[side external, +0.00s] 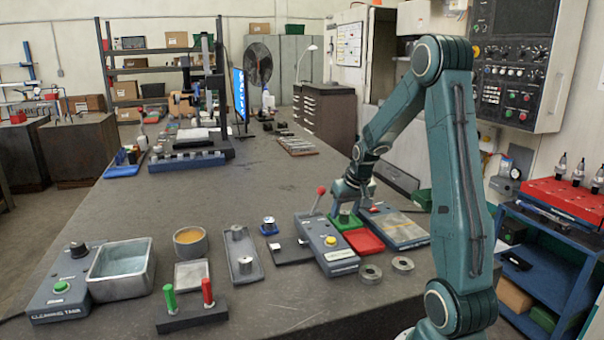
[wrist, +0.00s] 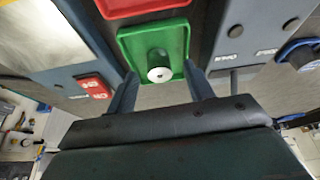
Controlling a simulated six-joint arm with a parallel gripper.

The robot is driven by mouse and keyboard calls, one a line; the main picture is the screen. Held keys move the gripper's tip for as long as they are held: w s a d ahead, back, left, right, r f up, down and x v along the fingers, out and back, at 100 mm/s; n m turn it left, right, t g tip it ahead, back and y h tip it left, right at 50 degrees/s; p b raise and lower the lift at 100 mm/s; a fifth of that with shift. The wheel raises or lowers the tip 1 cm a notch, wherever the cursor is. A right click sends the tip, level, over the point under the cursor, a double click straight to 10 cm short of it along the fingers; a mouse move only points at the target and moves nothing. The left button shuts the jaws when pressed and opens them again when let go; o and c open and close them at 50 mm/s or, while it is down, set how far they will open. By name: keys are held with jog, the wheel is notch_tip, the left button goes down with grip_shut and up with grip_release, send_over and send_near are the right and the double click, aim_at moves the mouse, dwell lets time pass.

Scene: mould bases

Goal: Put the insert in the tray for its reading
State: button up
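The insert, a small grey cylinder with a pale top and a dark centre hole (wrist: 159,72), shows in the wrist view in a green tray (wrist: 183,27). The green tray also shows in the side view (side external: 346,223), behind a red tray (side external: 364,242). A strip of the red tray is at the top of the wrist view (wrist: 145,6). My gripper (wrist: 161,88) is open, with one finger to each side of the insert and gaps visible. In the side view my gripper (side external: 349,205) is low over the green tray and hides the insert.
Two metal rings (side external: 370,273) lie in front. Further left are a grey holder plate (side external: 246,268), a cup (side external: 190,243) and a metal tank (side external: 122,270).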

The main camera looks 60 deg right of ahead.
jog(key=shift+r, duration=0.2)
jog(key=v, duration=1.3)
jog(key=shift+a+r, duration=0.15)
jog(key=shift+a, duration=0.05)
jog(key=shift+s, duration=0.1)
dwell(0.4)
jog(key=w+a+r+n, duration=0.1)
jog(key=a+r+n, duration=0.1)
jog(key=a, duration=0.8)
jog(key=s+a+n+t+y, duration=0.1)
jog(key=s+a+n, duration=0.2)
jog(key=a, duration=0.6)
jog(key=s+a+n+t+y, duration=0.1)
jog(key=s+a+n, duration=0.2)
jog(key=a, duration=0.7)
jog(key=s, duration=0.2)
jog(key=shift+s+f+y, duration=0.3)
jog(key=shift+y, duration=0.1)
